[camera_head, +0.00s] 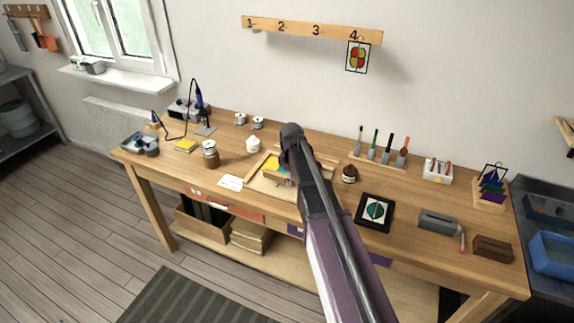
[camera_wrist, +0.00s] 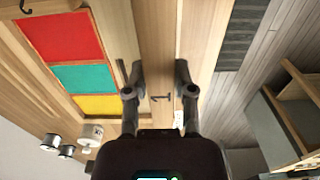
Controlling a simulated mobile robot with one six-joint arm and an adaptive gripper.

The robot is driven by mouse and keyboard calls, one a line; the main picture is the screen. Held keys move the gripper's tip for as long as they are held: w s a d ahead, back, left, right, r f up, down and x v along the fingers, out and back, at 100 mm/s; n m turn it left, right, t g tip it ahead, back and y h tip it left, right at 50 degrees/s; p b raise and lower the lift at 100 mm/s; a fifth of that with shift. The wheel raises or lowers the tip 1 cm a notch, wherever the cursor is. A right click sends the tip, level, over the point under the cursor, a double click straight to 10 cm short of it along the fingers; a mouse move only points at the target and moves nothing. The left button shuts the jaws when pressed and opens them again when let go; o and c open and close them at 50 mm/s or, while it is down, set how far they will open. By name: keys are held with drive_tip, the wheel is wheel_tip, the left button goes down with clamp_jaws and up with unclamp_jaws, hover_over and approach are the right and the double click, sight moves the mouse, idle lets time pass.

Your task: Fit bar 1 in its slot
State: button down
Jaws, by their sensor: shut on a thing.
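Bar 1 is a pale wooden bar (camera_wrist: 158,40) marked with a dark "1", running up the middle of the wrist view. My gripper (camera_wrist: 158,78) has one finger on each side of it and is shut on it. Left of the bar, red (camera_wrist: 60,36), teal (camera_wrist: 84,78) and yellow (camera_wrist: 97,105) panes lie side by side. In the head view, my arm hides most of the bar and part of the assembly board (camera_head: 268,187); a yellow pane (camera_head: 270,163) shows there. Whether the bar sits in its slot cannot be told.
A white card (camera_head: 230,182) and a jar (camera_head: 210,155) stand left of the board. A small brown pot (camera_head: 349,173) and a dark framed picture (camera_head: 375,211) are to the right. A tool rack (camera_head: 380,158) stands behind. Bench space in front is narrow.

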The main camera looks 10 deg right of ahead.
drive_tip(key=w, duration=0.7)
drive_tip(key=shift+w+a+r, duration=0.1)
drive_tip(key=shift+w+a, duration=0.05)
drive_tip(key=shift+w, duration=0.15)
drive_tip(key=shift+f+b, duration=2.05)
drive_tip(key=shift+f, duration=0.05)
drive_tip(key=shift+f+b, duration=0.7)
drive_tip(key=shift+f, duration=0.05)
idle(1.3)
idle(0.5)
drive_tip(key=shift+c, duration=1.9)
unclamp_jaws()
